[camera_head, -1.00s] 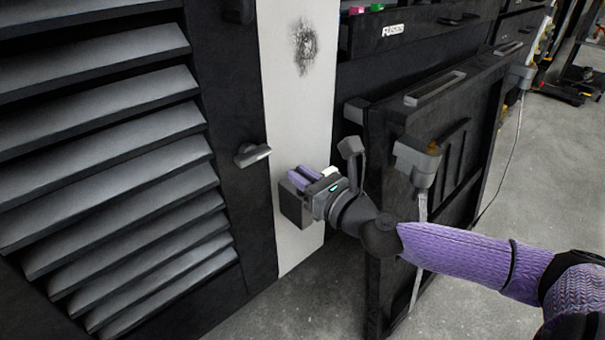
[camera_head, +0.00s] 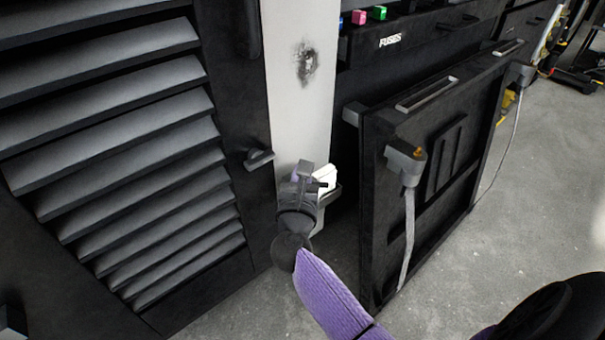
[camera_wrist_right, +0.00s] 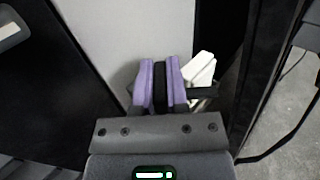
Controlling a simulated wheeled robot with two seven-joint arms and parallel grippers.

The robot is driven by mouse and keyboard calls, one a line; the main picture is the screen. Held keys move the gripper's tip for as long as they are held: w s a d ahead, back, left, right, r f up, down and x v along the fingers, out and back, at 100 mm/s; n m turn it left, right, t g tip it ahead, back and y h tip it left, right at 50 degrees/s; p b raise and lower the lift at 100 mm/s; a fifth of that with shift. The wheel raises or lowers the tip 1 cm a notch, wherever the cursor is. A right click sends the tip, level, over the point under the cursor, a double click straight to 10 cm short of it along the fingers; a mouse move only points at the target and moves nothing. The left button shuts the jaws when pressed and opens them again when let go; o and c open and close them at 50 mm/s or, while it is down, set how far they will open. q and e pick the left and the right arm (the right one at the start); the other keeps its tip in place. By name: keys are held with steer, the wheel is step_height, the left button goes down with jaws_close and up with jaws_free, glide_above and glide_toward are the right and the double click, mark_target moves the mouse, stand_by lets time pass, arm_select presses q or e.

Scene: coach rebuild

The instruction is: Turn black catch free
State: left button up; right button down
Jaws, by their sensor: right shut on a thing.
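My right gripper (camera_head: 297,176) is at the lower part of the pale panel, between the louvred door and the dark open door panel. In the right wrist view its two purple fingers (camera_wrist_right: 160,84) are closed on a narrow black piece, the black catch (camera_wrist_right: 160,90). Most of the catch is hidden by the fingers and wrist, so its angle is hard to tell. A white catch (camera_wrist_right: 201,68) sits just right of the fingers; it also shows in the head view (camera_head: 326,178). My left gripper is not in view.
The louvred door (camera_head: 150,150) stands at left with a dark handle (camera_head: 258,159) on its edge. The dark panel (camera_head: 440,180) at right carries a grey latch with a hanging strap (camera_head: 409,220). The pale panel (camera_head: 300,110) has a dark smudge.

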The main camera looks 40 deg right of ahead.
steer(key=shift+f+m+g+h+b, duration=0.35)
steer(key=shift+m+g+h+b, duration=0.4)
steer(key=shift+m+g+h, duration=0.2)
steer(key=m+g+h+b, duration=0.2)
steer(key=m+g+b, duration=0.1)
steer(key=g+b, duration=0.1)
steer(key=shift+g+h, duration=0.25)
steer(key=shift+h, duration=0.1)
steer(key=shift+r+m+g+h+b, duration=0.15)
steer(key=shift+m+g+h+b, duration=0.25)
steer(key=shift+m+g+b, duration=0.45)
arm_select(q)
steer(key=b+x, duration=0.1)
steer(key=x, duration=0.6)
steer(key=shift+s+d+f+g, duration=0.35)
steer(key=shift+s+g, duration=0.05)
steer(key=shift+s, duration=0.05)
arm_select(e)
steer(key=shift+r+m+g, duration=0.15)
steer(key=shift+m+g, duration=0.15)
steer(key=shift+g, duration=0.45)
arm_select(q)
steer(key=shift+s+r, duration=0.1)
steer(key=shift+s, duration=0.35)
arm_select(e)
steer(key=shift+r, duration=0.15)
